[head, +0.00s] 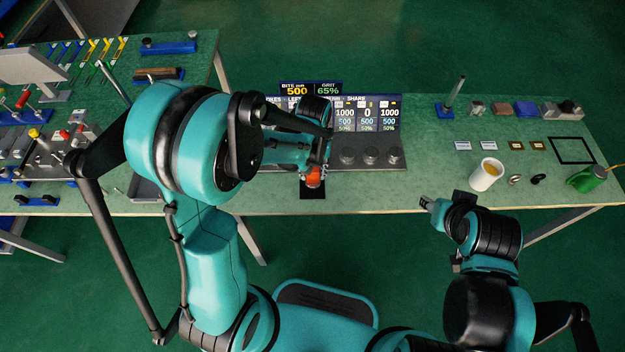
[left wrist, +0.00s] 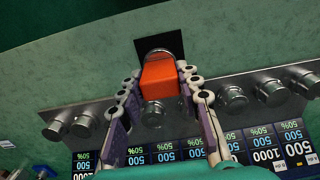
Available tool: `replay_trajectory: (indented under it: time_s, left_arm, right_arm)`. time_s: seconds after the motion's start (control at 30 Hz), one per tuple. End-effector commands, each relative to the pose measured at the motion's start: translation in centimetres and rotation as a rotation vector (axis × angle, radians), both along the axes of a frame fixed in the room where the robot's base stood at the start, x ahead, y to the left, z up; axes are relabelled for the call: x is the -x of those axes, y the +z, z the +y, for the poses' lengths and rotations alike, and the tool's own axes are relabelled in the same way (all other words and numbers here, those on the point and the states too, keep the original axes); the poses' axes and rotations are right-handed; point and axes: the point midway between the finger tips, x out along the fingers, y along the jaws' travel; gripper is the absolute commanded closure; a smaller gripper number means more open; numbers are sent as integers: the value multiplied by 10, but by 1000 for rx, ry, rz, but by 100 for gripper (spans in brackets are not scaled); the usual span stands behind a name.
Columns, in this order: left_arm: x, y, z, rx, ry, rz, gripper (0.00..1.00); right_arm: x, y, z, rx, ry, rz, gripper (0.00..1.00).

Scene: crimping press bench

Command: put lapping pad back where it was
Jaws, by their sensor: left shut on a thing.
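The lapping pad appears to be the orange block (left wrist: 160,78) between the fingers of my left gripper (left wrist: 160,88). In the head view, the orange block (head: 313,177) shows just below my left gripper (head: 318,166), which is shut on it. It is over or at a black square (head: 312,193) near the bench's front edge; the square also shows in the left wrist view (left wrist: 143,47). A round metal part (left wrist: 176,47) shows at the block's far end. I cannot tell whether the block touches the square. My right gripper (head: 428,202) is empty, off the front edge.
A grey panel with several round metal knobs (head: 372,156) and a display board (head: 368,115) stand right behind the black square. The front right bench is mostly clear.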

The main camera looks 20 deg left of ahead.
Motion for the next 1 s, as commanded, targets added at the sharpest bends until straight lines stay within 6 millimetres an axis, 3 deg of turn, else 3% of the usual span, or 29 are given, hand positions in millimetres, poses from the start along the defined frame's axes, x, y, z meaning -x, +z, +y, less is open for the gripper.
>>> replay_trajectory:
  time_s: [0.13, 0.33, 0.73, 0.77, 0.8, 0.83, 1.0]
  left_arm:
    - [0, -10, 2, 0, 0, 0, 100]
    - [0, -40, 2, 0, 0, 0, 100]
    - [0, -45, 2, 0, 0, 0, 100]
    - [0, -45, 2, 0, 0, 0, 61]
    - [0, -44, 2, 0, 0, 0, 51]
    - [0, -44, 2, 0, 0, 0, 46]
    - [0, -44, 2, 0, 0, 0, 46]
  right_arm:
    - [0, -5, 0, 0, 0, 0, 60]
    - [0, -19, 0, 0, 0, 0, 60]
    - [0, -22, 0, 0, 0, 0, 60]
    - [0, -22, 0, 0, 0, 0, 60]
    - [0, -21, 0, 0, 0, 0, 60]
    - [0, -21, 0, 0, 0, 0, 60]
    - [0, -21, 0, 0, 0, 0, 60]
